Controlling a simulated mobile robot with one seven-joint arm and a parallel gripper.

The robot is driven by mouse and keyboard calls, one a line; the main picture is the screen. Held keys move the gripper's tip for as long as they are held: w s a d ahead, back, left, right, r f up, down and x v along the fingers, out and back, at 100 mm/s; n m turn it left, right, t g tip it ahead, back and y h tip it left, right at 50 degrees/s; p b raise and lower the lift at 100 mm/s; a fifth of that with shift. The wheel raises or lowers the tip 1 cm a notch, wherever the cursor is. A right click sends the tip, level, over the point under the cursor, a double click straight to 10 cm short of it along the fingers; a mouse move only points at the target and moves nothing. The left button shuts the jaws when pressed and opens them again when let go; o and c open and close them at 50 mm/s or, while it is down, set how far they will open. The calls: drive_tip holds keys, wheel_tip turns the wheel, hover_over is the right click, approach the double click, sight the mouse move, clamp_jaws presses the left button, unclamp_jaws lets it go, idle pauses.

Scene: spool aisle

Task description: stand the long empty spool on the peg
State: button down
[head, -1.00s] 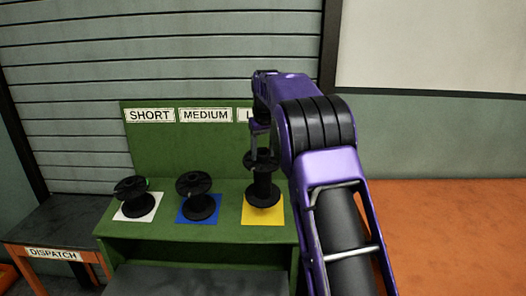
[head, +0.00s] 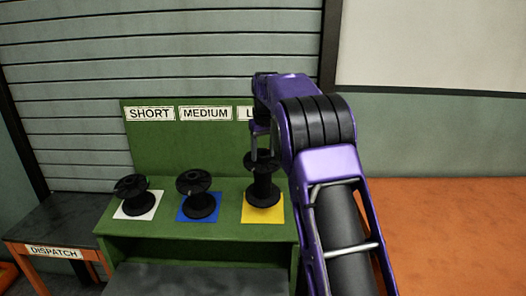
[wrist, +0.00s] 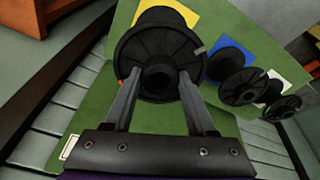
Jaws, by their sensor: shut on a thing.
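The long black spool (head: 263,188) stands upright over the yellow square (head: 262,215) on the green bench, below the partly hidden third sign. My gripper (head: 264,150) is above it, pointing down, shut on the spool's upper end. In the wrist view the fingers (wrist: 159,78) lie on either side of the spool's hub, over the upper flange of the long spool (wrist: 148,40). I cannot tell whether its lower flange touches the square. No peg can be made out in either view.
A short spool (head: 131,187) stands on a white square and a medium spool (head: 199,194) on a blue square, to the left. The green back panel (head: 185,150) rises behind. A dark table labelled DISPATCH (head: 60,222) is at the left, an orange surface (head: 450,225) at the right.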

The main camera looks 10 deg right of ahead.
sight(263, 167)
drive_tip(key=shift+s+b+x, duration=0.2)
drive_tip(key=shift+b+x, duration=0.25)
drive_tip(key=shift+x, duration=1.05)
drive_tip(key=shift+s+b+x, duration=0.2)
drive_tip(key=shift+b+x, duration=0.2)
drive_tip(key=shift+x, duration=1.1)
drive_tip(key=shift+c, duration=0.7)
unclamp_jaws()
drive_tip(key=shift+f, duration=0.15)
drive_tip(key=p+v, duration=0.2)
drive_tip(key=v, duration=1.5)
drive_tip(key=shift+r, duration=0.25)
drive_tip(key=shift+d, duration=0.1)
